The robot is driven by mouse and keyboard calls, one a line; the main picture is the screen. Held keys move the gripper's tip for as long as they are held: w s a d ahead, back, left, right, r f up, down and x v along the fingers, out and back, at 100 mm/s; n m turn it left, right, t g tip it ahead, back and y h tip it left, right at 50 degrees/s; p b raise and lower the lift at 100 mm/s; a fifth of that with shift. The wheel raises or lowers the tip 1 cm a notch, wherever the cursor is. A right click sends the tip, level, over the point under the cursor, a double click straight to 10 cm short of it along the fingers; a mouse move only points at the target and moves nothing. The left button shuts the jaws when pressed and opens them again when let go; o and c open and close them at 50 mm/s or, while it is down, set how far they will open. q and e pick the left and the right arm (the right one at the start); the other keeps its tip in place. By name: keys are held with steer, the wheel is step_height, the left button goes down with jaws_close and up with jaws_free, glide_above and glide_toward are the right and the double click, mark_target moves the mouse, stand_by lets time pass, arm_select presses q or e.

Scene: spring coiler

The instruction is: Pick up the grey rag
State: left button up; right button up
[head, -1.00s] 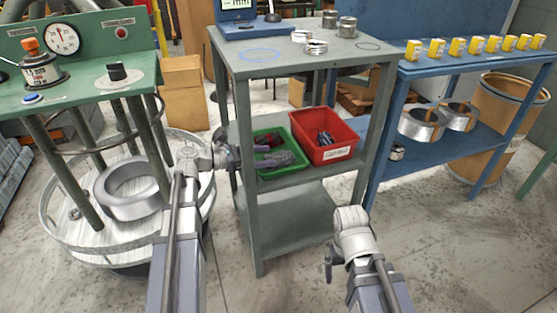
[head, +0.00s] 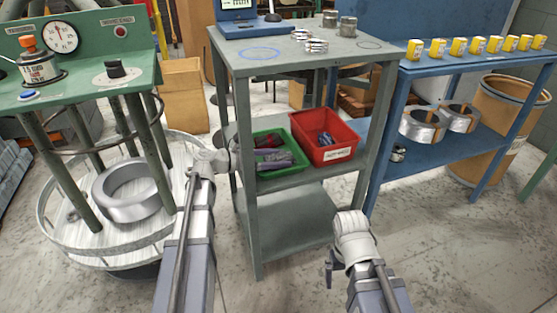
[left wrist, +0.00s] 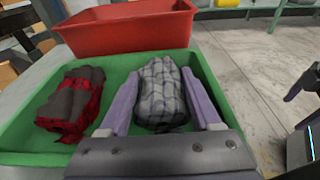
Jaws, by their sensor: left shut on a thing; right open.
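The grey rag (left wrist: 160,92), with a checked pattern, lies bunched in the green bin (left wrist: 222,98) in the left wrist view. My left gripper (left wrist: 158,78) is shut on it, with one purple finger along each side. In the head view, my left gripper (head: 275,160) reaches into the green bin (head: 285,145) on the middle shelf; the rag is hard to make out there. A dark grey and red rag (left wrist: 72,103) lies in the left part of the bin, apart from the fingers. My right gripper (head: 330,272) is open and empty, low in front of the shelf unit.
A red bin (head: 335,153) with small parts stands right beside the green one. The shelf unit's posts (head: 250,190) and top (head: 300,55) frame the bins. A green machine table (head: 85,82) stands left, a blue bench (head: 475,65) right. The floor in front is clear.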

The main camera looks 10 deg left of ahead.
mark_target(276, 154)
arm_select(q)
steer(key=c, duration=0.3)
steer(key=shift+r, duration=0.15)
steer(key=shift+c, duration=0.2)
step_height(276, 154, up, 3)
steer(key=p, duration=0.3)
steer(key=shift+r+p, duration=0.2)
steer(key=shift+p, duration=0.15)
steer(key=shift+s+a+r, duration=0.1)
steer(key=shift+s+a, duration=0.1)
steer(key=shift+a, duration=0.15)
steer(key=f+v, duration=0.3)
steer(key=v, duration=1.4)
steer(key=shift+s+a+f, duration=0.2)
steer(key=shift+a+f, duration=0.05)
steer(key=shift+f, duration=0.15)
steer(key=shift+s, duration=0.1)
